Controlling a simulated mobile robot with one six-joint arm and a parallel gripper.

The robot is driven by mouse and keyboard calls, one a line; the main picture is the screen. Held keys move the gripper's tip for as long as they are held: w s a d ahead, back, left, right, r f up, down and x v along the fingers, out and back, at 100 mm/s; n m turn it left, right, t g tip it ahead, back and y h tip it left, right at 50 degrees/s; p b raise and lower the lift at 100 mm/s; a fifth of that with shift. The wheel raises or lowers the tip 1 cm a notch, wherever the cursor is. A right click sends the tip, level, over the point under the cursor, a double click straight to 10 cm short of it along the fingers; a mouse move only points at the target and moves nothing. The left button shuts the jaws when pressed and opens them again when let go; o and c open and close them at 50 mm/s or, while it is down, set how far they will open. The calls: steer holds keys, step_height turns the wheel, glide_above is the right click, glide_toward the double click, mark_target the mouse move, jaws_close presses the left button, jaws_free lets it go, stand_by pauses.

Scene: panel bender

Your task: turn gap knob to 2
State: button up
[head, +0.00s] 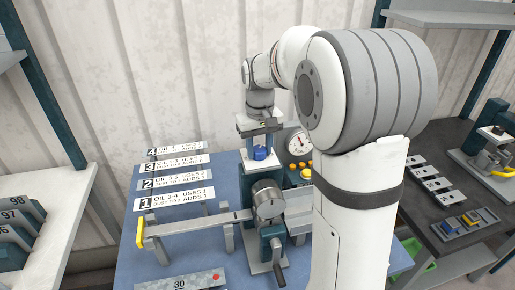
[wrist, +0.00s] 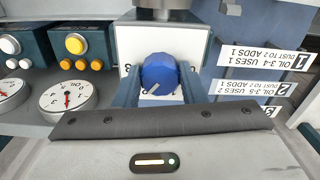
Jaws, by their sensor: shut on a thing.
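The gap knob (wrist: 160,70) is blue and round, on a white plate (wrist: 133,50) in the wrist view. Its white pointer mark points to the lower left of that picture. Parts of dark numerals show beside the knob, but most of the scale is hidden. My gripper (wrist: 160,82) has one finger on each side of the knob and is shut on it. In the head view the blue knob (head: 261,153) shows between the fingers of my gripper (head: 261,148), which reaches down from above.
A round gauge (head: 299,142) and yellow buttons (head: 294,168) are right of the knob. A metal cylinder (head: 268,202) and a dark lever (head: 278,248) stand in front. Several numbered label strips (head: 172,200) are to the left. A yellow handle (head: 140,230) sticks out front left.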

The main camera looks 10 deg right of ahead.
mark_target(260, 149)
steer(key=shift+n, duration=0.6)
steer(key=o, duration=1)
step_height(260, 149, up, 8)
steer(key=shift+f+b, duration=0.1)
steer(key=shift+b, duration=0.45)
